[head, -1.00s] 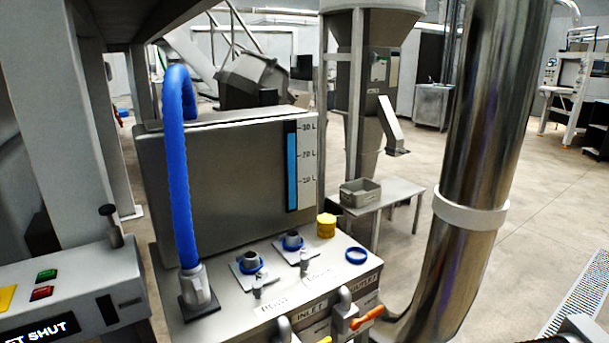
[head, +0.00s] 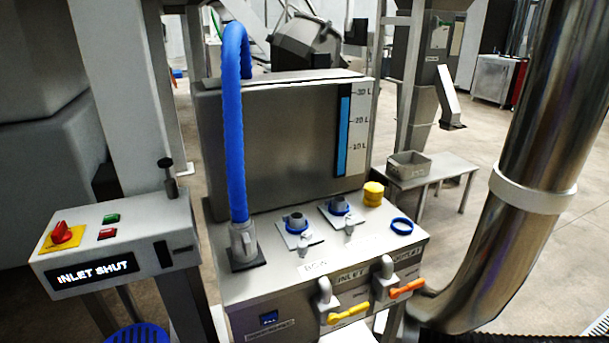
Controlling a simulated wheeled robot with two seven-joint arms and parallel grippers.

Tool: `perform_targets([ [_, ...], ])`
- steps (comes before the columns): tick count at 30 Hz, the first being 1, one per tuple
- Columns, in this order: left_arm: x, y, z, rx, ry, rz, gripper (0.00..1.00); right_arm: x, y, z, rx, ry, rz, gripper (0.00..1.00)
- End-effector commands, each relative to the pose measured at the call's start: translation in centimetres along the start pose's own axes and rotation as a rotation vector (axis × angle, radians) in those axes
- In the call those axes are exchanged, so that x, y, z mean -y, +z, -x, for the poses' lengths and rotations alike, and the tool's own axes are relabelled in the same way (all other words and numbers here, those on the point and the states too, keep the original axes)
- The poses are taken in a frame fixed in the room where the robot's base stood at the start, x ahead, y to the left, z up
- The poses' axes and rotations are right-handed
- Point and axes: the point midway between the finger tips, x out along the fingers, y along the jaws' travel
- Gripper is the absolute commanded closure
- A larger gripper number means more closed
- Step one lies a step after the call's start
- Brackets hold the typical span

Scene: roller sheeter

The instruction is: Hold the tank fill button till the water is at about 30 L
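The steel water tank (head: 275,140) stands at the centre with a level gauge (head: 343,135) on its front right edge. The blue column reaches to just below the 30 L mark, with a short dark part above it. A small blue panel (head: 269,318), possibly the fill button, sits low on the cabinet front; its lettering is too small to read. A yellow handle (head: 348,314) and an orange handle (head: 407,289) are on the front pipes. Neither of my grippers is in view.
A control box (head: 115,245) at left has a red knob, green and red buttons, and a display (head: 94,273) reading "INLET SHUT". A blue hose (head: 235,140) rises from the cabinet top. A thick steel pipe (head: 545,130) blocks the right side.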

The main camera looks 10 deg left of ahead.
Motion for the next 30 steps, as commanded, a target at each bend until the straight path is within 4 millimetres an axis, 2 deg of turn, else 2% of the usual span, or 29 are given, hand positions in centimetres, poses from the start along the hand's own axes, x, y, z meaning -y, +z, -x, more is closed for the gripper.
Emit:
perform_targets([
  [11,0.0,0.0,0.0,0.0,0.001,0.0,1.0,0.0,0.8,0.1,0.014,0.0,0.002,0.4],
  [30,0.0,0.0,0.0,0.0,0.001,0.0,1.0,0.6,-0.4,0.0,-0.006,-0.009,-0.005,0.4],
])
